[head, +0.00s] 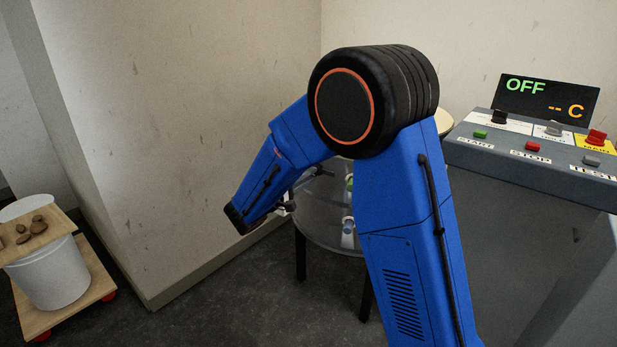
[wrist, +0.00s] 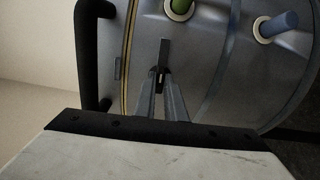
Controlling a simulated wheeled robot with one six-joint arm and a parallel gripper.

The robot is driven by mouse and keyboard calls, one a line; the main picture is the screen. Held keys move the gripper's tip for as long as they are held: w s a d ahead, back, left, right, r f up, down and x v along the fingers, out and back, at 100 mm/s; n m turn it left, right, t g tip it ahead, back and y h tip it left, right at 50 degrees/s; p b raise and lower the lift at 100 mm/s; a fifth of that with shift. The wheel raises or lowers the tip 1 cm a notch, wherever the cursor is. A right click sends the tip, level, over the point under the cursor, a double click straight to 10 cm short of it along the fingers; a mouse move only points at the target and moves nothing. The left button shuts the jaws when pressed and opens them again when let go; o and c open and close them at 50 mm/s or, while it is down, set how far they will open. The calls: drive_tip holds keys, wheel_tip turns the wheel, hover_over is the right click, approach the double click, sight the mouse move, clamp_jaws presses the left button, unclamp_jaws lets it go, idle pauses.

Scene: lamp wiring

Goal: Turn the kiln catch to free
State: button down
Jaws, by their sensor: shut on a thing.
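The kiln (head: 322,224) is a grey metal drum on dark legs, partly hidden behind my blue arm. Its curved wall (wrist: 195,65) fills much of the wrist view. The kiln catch (wrist: 165,52) is a small dark upright bar on that wall, close to a brass-coloured rim seam. My gripper (wrist: 160,84) is shut on the catch, its two fingers meeting at the lower end of the bar. In the head view the fingers are small and mostly hidden beside the drum's left side. I cannot read any marking for the catch's position.
A black handle (wrist: 92,50) curves beside the catch. A green plug (wrist: 180,6) and a blue plug (wrist: 279,24) stick out of the wall. A control console (head: 540,165) with an OFF display (head: 545,98) stands right. A white bucket (head: 50,275) sits on a wheeled board left.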

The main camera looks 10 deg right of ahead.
drive_tip(key=shift+f+m, duration=0.1)
drive_tip(key=shift+m, duration=0.3)
drive_tip(key=c, duration=1.8)
unclamp_jaws()
drive_tip(key=v, duration=1.7)
drive_tip(key=shift+s+a, duration=0.15)
